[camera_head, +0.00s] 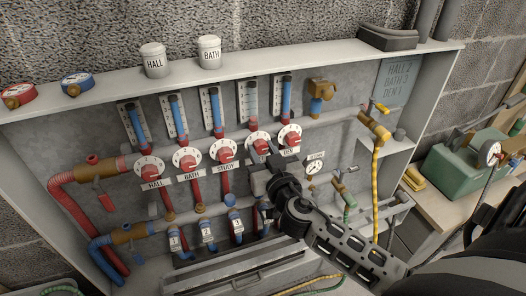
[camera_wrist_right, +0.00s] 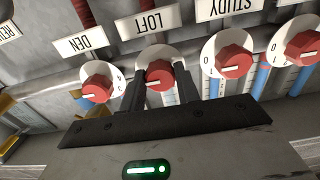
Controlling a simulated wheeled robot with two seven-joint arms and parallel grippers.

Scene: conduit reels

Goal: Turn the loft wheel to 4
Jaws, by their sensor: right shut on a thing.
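The loft wheel (camera_head: 257,141) is the fourth red knob on a white dial in the row on the panel. It also shows in the right wrist view (camera_wrist_right: 159,80), under its upside-down LOFT label (camera_wrist_right: 150,22). My right gripper (camera_wrist_right: 160,78) has a dark finger on each side of the red knob and is shut on it. In the head view the right gripper (camera_head: 266,156) reaches the wheel from below and covers its label. The wheel's white pointer mark shows, but the number it points to is hard to read. My left gripper is not in view.
The study wheel (camera_head: 223,151) and den wheel (camera_head: 289,138) sit close on either side. A gauge (camera_head: 314,167) and a yellow hose (camera_head: 377,185) are at the right. HALL (camera_head: 153,64) and BATH (camera_head: 209,54) pots stand on the shelf.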

